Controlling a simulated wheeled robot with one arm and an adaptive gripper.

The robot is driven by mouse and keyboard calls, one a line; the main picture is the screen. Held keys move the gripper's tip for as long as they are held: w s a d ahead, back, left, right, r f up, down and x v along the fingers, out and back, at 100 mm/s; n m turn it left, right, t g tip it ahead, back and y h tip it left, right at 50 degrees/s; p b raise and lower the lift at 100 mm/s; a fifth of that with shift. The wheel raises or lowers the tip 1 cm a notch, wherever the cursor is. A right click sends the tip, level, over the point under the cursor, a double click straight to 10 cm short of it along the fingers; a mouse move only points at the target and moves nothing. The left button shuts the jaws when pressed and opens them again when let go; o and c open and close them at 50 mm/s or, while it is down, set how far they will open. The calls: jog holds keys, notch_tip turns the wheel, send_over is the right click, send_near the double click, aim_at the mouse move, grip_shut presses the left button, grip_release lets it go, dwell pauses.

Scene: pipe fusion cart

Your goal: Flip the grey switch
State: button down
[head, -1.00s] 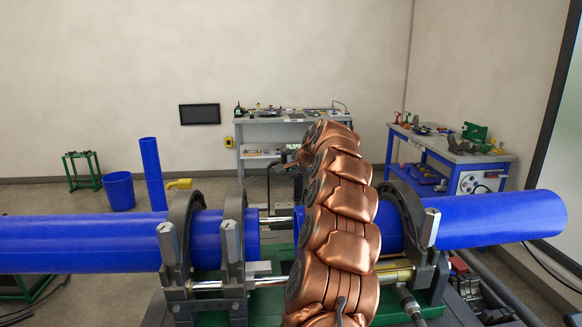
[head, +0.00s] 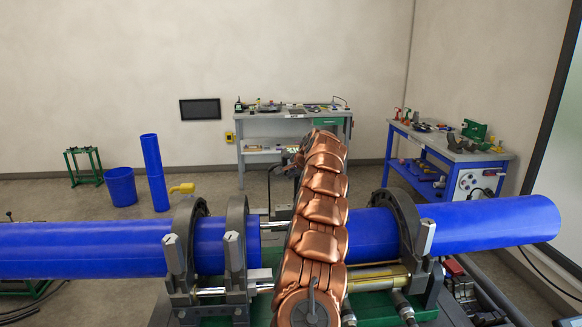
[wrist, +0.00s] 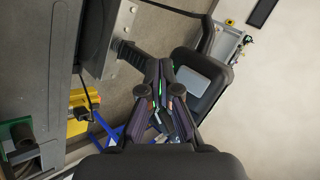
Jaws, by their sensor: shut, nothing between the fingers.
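I cannot make out the grey switch with certainty in either view. In the wrist view a dark rounded housing (wrist: 212,62) with a flat light grey panel (wrist: 203,82) lies just right of my gripper (wrist: 165,76). I cannot tell whether that panel is the switch. My gripper is shut and empty, its fingers together in the middle of the wrist view. I cannot tell whether the tips touch the housing. In the head view my copper arm reaches away over the cart, and the gripper end is largely hidden behind it.
A long blue pipe (head: 90,247) lies in the cart's dark clamps (head: 237,238), with another blue pipe (head: 490,220) on the right. A grey workbench (head: 290,125) and a blue bench (head: 445,160) stand behind. A yellow object (wrist: 78,110) is at left in the wrist view.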

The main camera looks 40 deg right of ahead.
jog(key=shift+w+d+p, duration=0.3)
jog(key=shift+w+p, duration=0.15)
jog(key=shift+p, duration=0.1)
jog(key=shift+w+d+p, duration=0.2)
jog(key=shift+w+p, duration=0.05)
jog(key=shift+p, duration=0.45)
dwell(0.9)
jog(key=shift+w+d+f+p, duration=0.15)
jog(key=shift+w+d+p, duration=0.2)
jog(key=shift+p, duration=0.5)
dwell(1.2)
jog(key=shift+s+a+b, duration=0.1)
jog(key=shift+a+b, duration=0.05)
jog(key=shift+b, duration=0.2)
jog(key=shift+s+a+b, duration=0.4)
jog(key=shift+s+b, duration=0.1)
jog(key=shift+b, duration=0.2)
jog(key=shift+s, duration=0.1)
